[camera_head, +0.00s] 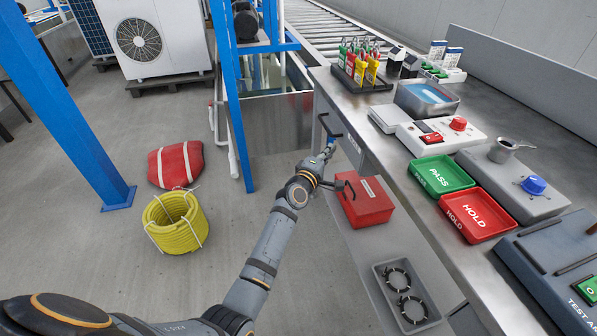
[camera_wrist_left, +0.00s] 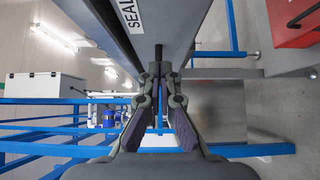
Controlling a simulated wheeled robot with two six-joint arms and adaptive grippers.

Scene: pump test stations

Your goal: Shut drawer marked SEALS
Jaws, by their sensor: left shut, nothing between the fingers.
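The drawer marked SEALS shows in the left wrist view as a grey metal front with a white label (camera_wrist_left: 128,14), its last letter cut off or hidden. In the head view, a drawer front with a dark bar handle (camera_head: 326,126) is in the bench's side; how far it stands open is unclear. My left gripper (camera_head: 329,151) is just below that handle, close to the front. In the left wrist view its fingers (camera_wrist_left: 158,70) are shut with nothing held, tips near the grey metal; contact cannot be told. My right gripper is out of view.
A red box (camera_head: 366,203) and a tray with two black rings (camera_head: 406,296) sit on the lower shelf. The bench top holds a green PASS tray (camera_head: 438,176) and red HOLD tray (camera_head: 474,214). A blue post (camera_head: 232,95) and yellow hose coil (camera_head: 176,222) stand left.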

